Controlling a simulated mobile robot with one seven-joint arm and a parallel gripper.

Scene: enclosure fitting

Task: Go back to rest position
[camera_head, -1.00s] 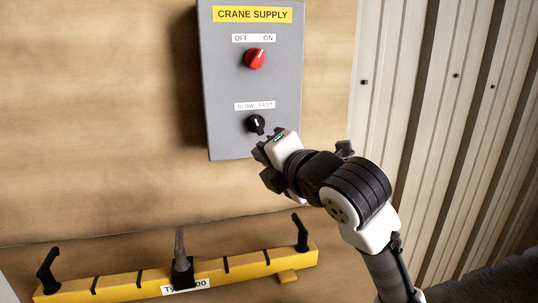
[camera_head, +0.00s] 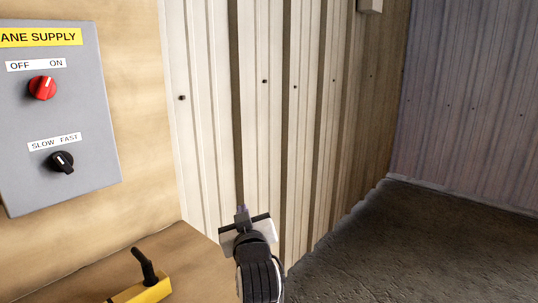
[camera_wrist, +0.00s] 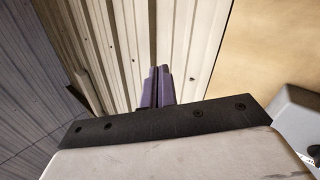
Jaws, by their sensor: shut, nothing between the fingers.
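My gripper (camera_head: 242,214) is in the lower middle of the head view, in front of the corrugated wall and to the right of the crane supply box. Its fingers are together and hold nothing. In the wrist view the closed fingers (camera_wrist: 157,87) point towards the pale corrugated wall. The grey crane supply box (camera_head: 60,115) is at the left of the head view, clear of my gripper. Its red knob (camera_head: 42,88) is under the OFF and ON label. Its black knob (camera_head: 61,162) is under the SLOW and FAST label.
A pale corrugated wall (camera_head: 265,110) stands behind my gripper. The end of a yellow beam with a black handle (camera_head: 150,287) shows at the lower left on the wooden surface. Open dark floor (camera_head: 390,250) lies to the right.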

